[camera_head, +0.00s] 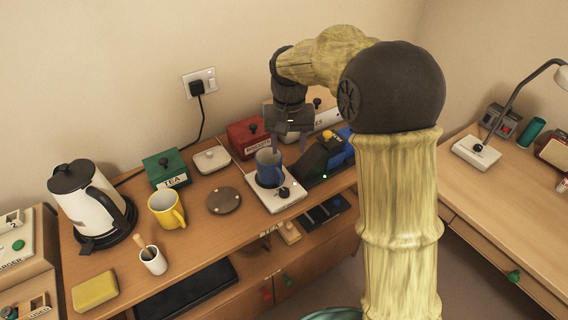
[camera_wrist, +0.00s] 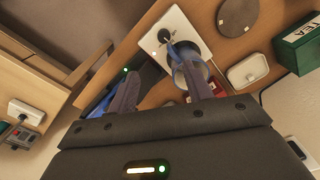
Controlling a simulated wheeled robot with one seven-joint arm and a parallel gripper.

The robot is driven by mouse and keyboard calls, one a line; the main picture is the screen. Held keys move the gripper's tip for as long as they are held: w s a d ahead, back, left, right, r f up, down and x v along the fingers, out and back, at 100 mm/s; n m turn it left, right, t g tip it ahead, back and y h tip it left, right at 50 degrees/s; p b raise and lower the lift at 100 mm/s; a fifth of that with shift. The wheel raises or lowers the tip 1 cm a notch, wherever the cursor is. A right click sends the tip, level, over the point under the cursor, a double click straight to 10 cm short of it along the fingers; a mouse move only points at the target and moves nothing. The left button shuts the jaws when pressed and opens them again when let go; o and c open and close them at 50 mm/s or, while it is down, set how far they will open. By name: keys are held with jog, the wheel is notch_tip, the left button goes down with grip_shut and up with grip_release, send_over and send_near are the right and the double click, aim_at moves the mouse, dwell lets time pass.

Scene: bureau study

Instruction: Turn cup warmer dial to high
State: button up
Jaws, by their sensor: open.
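The cup warmer (camera_head: 262,199) is a white plate near the front edge of the wooden counter. A blue mug (camera_head: 268,168) stands upright on it. Its black dial (camera_head: 284,192) is at the front right of the plate. In the wrist view the white warmer (camera_wrist: 200,42) is at top centre, with the black dial (camera_wrist: 168,38) beside the mug. I cannot read the dial's setting. My gripper (camera_head: 289,148) points down, open and empty, above and behind the mug. In the wrist view its fingers (camera_wrist: 160,88) are apart, the right one overlapping the mug.
A black and blue device (camera_head: 318,158) with a green light stands right of the warmer. A round brown coaster (camera_head: 224,201) and yellow mug (camera_head: 165,210) lie to the left. A red box (camera_head: 245,138), white dish (camera_head: 211,160) and green tea box (camera_head: 166,168) stand behind.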

jog(key=s+d+f+t, duration=0.1)
jog(key=s+d+f, duration=0.2)
jog(key=s+d, duration=0.4)
jog(key=s+d+f+t, duration=0.1)
jog(key=s+d+f, duration=0.3)
jog(key=s+d, duration=0.4)
jog(key=s, duration=0.4)
jog(key=shift+s+m, duration=0.2)
jog(key=shift+m, duration=0.2)
jog(key=shift+c, duration=1.3)
jog(key=shift+w, duration=0.15)
jog(key=shift+c, duration=0.2)
